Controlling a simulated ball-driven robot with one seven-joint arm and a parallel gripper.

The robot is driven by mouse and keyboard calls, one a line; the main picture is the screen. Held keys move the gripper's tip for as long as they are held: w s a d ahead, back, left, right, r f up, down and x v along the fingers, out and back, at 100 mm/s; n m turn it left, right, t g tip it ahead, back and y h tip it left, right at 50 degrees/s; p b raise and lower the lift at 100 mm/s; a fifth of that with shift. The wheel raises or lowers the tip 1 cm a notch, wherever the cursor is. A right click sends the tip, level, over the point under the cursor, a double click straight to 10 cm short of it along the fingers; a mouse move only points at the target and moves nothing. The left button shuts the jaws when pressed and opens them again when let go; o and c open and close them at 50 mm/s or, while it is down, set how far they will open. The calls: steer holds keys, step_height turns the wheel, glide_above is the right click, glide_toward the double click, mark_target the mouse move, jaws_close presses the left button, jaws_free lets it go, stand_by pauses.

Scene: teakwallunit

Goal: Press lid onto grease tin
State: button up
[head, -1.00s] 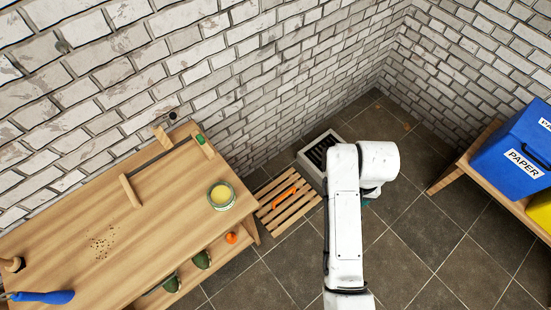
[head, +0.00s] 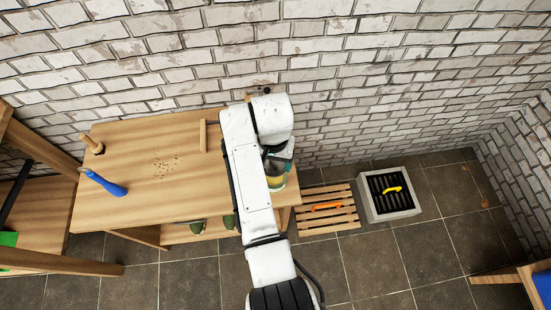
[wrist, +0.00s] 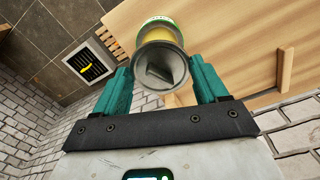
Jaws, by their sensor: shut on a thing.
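The grease tin (head: 275,182) stands near the right end of the wooden bench, partly hidden by my arm in the head view. Its yellow grease and pale green rim (wrist: 158,22) show just beyond the jaws in the wrist view. My gripper (wrist: 161,75) has teal fingers on either side of a round grey lid (wrist: 160,66) and is shut on it. The lid lies in front of part of the tin in the wrist view; I cannot tell whether they touch. In the head view my gripper (head: 280,160) is at the tin, mostly hidden by my arm.
The bench (head: 135,180) carries a blue-handled tool (head: 104,184), a wooden peg (head: 91,144), dark crumbs and a wooden strip (head: 203,136). A slatted pallet (head: 325,222) and a floor drain (head: 390,212) lie to the right. The brick wall is close behind.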

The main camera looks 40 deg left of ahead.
steer(key=shift+f+b, duration=2.75)
steer(key=shift+f, duration=0.4)
steer(key=shift+p, duration=0.5)
steer(key=shift+f, duration=0.15)
stand_by(0.6)
steer(key=o, duration=1.1)
steer(key=shift+c, duration=0.2)
steer(key=shift+p, duration=0.35)
steer(key=shift+r+p, duration=3.35)
steer(key=shift+r, duration=0.2)
